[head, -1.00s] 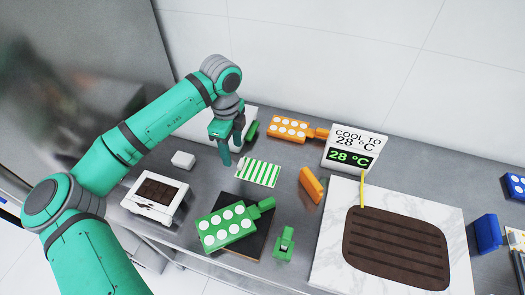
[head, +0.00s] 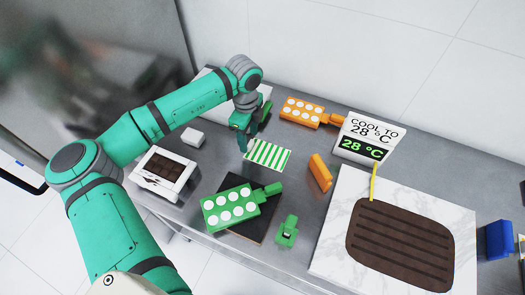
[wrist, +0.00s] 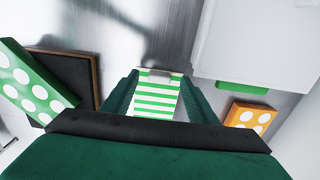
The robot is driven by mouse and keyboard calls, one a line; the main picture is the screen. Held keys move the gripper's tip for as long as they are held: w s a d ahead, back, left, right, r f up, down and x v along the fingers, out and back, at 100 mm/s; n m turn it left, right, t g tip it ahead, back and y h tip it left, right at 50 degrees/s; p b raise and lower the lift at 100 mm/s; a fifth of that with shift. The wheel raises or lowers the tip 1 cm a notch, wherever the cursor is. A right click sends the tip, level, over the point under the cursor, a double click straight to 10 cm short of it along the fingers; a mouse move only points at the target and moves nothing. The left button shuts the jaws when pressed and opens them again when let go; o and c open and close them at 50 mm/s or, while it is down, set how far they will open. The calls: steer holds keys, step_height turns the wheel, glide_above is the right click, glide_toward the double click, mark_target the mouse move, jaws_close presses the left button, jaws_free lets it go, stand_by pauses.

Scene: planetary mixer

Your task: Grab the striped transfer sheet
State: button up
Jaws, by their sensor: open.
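The green-and-white striped transfer sheet (head: 268,155) lies flat on the steel counter, left of the orange block. In the wrist view the striped sheet (wrist: 157,95) shows between my two fingers, with a small grey tab at its far edge. My gripper (head: 244,146) is open and empty, pointing down at the sheet's left end. In the wrist view my gripper's fingers (wrist: 160,92) stand on either side of the sheet. I cannot tell how high they are above the counter, or whether they touch the sheet.
A green dotted mould (head: 232,207) lies on a dark board in front of the sheet. An orange dotted mould (head: 305,111) lies behind it. An orange block (head: 320,172) stands to its right, a small white block (head: 193,138) to its left. A white box is behind my gripper.

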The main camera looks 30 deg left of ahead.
steer(key=shift+f, duration=1.35)
steer(key=c, duration=1.1)
steer(key=shift+r, duration=0.1)
